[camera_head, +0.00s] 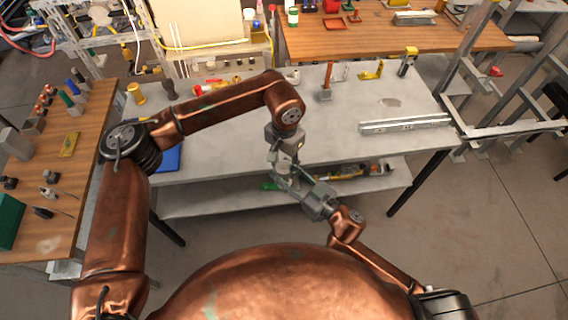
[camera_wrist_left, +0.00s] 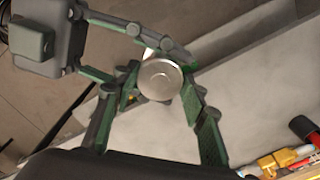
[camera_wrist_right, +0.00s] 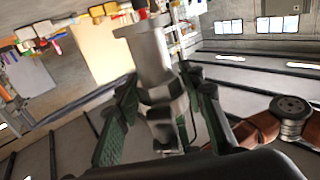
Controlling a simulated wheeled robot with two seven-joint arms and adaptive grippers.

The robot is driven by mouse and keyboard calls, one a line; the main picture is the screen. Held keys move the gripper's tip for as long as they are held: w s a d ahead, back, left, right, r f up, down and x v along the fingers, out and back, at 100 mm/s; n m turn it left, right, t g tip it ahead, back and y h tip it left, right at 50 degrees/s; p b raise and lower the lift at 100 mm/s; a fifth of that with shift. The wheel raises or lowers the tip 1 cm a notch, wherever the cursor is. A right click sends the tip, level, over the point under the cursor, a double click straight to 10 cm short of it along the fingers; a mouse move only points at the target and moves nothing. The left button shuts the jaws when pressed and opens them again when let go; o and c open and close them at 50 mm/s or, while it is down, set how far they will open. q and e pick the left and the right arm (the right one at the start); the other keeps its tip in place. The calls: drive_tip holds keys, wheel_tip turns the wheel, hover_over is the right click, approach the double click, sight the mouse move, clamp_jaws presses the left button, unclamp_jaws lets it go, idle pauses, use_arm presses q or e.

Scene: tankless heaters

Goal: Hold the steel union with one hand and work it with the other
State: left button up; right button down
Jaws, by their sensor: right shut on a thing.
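The steel union (camera_wrist_right: 152,58) shows in the right wrist view as a grey cylinder with a wider rim and a hex-like part lower down. My right gripper (camera_wrist_right: 163,92) is shut on its lower part. In the left wrist view the union (camera_wrist_left: 160,79) is seen end-on as a round face. My left gripper (camera_wrist_left: 161,88) has its fingers spread on both sides of that face, with small gaps. In the head view my left gripper (camera_head: 284,165) points down just above my right gripper (camera_head: 292,184). The union is mostly hidden there between them.
The grey workbench (camera_head: 330,120) lies beyond the grippers, with a lower shelf (camera_head: 225,200) holding items. A metal rail (camera_head: 405,124) lies at its right. A wooden side table (camera_head: 75,190) with several parts stands at left. The bench's front middle is clear.

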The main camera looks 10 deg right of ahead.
use_arm(q)
drive_tip(key=c, duration=0.6)
drive_tip(key=o, duration=1.1)
